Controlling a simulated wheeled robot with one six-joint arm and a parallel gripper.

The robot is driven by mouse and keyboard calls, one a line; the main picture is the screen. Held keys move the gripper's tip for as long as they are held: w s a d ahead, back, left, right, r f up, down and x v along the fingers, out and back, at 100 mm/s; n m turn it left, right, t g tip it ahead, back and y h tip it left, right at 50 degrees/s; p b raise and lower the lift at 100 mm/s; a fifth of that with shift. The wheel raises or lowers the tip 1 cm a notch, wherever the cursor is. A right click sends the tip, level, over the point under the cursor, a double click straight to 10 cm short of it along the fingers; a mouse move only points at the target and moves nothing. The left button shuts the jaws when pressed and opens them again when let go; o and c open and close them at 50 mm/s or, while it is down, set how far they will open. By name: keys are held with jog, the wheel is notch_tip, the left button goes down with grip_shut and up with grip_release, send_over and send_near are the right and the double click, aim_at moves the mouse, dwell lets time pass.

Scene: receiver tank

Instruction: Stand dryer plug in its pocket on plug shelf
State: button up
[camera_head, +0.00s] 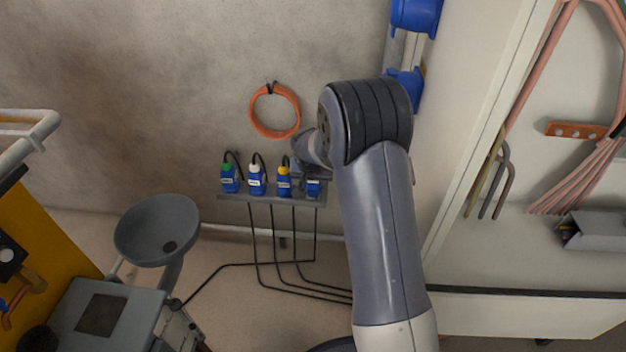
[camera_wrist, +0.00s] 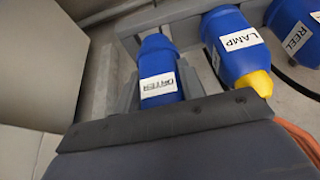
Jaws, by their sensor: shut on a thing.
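The blue dryer plug (camera_wrist: 157,62), with a white label reading DRYER, is between the two grey fingers of my gripper (camera_wrist: 160,88), which is shut on it. In the head view the dryer plug (camera_head: 313,188) is at the right end of the grey plug shelf (camera_head: 258,199), in line with the other plugs and roughly upright. My gripper (camera_head: 314,176) is above it, partly hidden by my arm. In the wrist view the shelf (camera_wrist: 152,17) shows beside the plug's far end. I cannot tell whether the plug is fully down in its pocket.
The yellow-topped LAMP plug (camera_wrist: 238,45) stands close beside my gripper, then the REEL plug (camera_wrist: 296,30). A white-topped plug (camera_head: 256,180) and a green-topped plug (camera_head: 230,178) stand further left. Black cables hang below the shelf. An orange hose coil (camera_head: 274,111) hangs on the wall above.

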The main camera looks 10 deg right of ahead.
jog(key=shift+f, duration=0.2)
jog(key=shift+f+b, duration=1.05)
jog(key=o, duration=1.1)
jog(key=shift+o, duration=0.2)
jog(key=shift+r, duration=0.15)
jog(key=p+v, duration=0.3)
jog(key=v, duration=0.7)
jog(key=shift+r, duration=0.35)
